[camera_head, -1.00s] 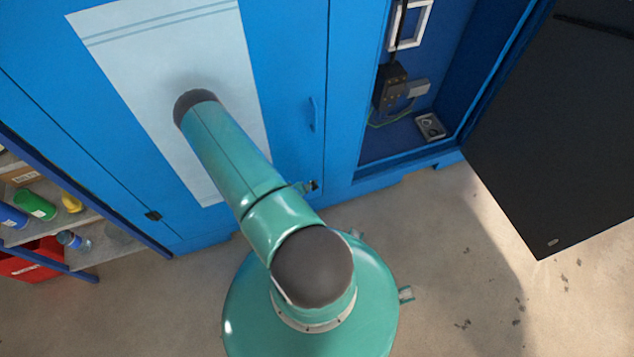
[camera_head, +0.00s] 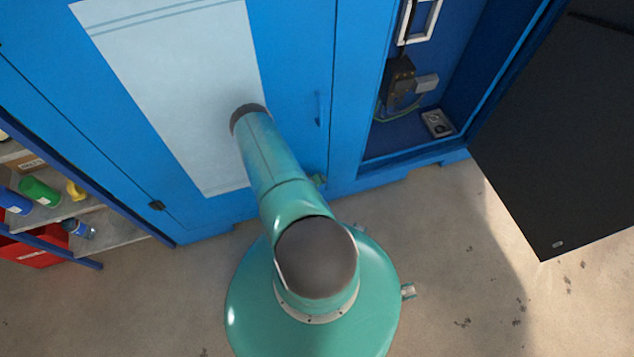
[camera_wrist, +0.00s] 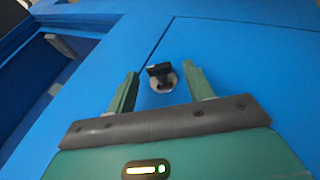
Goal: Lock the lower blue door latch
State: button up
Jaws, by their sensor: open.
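The blue door (camera_head: 290,90) of the cabinet is closed, with a pale sheet on it. In the wrist view a small black latch (camera_wrist: 160,72) on a round grey base sits on the blue surface beside a door seam. My gripper (camera_wrist: 162,80) is open, one green finger on each side of the latch. The jaws look empty, and I cannot tell whether either finger touches the latch.
The neighbouring cabinet bay (camera_head: 410,125) stands open with electrical parts inside, and its dark door (camera_head: 570,130) swings out at right. A shelf (camera_head: 75,220) with bottles and a red bin (camera_head: 35,252) stands at left. Concrete floor (camera_head: 460,260) is clear at lower right.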

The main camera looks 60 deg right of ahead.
jog(key=shift+d+f, duration=0.25)
jog(key=c, duration=1)
jog(key=shift+s+d+r, duration=0.1)
jog(key=shift+s+d+r+m+t+y, duration=0.1)
jog(key=shift+d+m+t+y, duration=0.1)
jog(key=shift+t+y, duration=0.35)
jog(key=shift+s+d+m+t+y, duration=0.1)
jog(key=shift+m+t+y, duration=0.1)
jog(key=shift+t+y, duration=0.35)
jog(key=shift+s+d+t+y, duration=0.1)
jog(key=shift+s+t+y, duration=0.05)
jog(key=shift+t+y, duration=0.7)
